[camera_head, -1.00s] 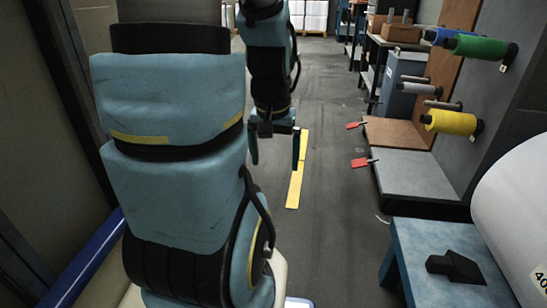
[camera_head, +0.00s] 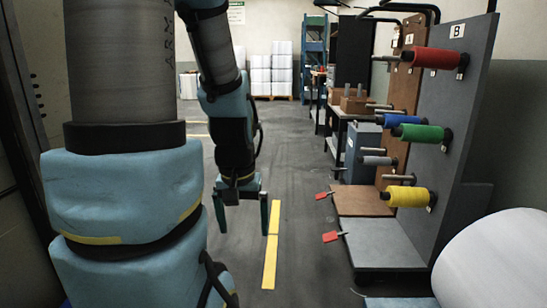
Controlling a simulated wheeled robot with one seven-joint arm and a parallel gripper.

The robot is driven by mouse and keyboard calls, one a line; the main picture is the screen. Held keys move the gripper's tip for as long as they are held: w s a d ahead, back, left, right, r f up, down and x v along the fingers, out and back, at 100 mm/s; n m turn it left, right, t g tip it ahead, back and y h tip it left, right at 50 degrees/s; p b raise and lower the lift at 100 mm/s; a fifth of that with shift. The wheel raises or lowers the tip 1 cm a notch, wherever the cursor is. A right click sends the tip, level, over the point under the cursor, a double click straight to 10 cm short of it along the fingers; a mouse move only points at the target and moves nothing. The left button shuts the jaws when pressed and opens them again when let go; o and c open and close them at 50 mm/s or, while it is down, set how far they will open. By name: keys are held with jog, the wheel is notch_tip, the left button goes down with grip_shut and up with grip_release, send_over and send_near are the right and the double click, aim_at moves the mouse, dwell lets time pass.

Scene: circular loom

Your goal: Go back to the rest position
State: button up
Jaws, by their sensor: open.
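My gripper (camera_head: 242,218) hangs pointing down in the middle left of the head view. Its two fingers are apart with nothing between them, and the floor shows through the gap. My blue and black arm fills the left side of the view. The gripper is well clear of the spool rack and hangs in front of the yellow floor stripe (camera_head: 270,260).
A large white roll (camera_head: 500,265) stands lower right. The aisle floor (camera_head: 310,235) is clear.

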notch_tip(320, 180, up, 21)
jog(key=p, duration=1.8)
jog(key=shift+f, duration=0.2)
jog(key=shift+c, duration=0.2)
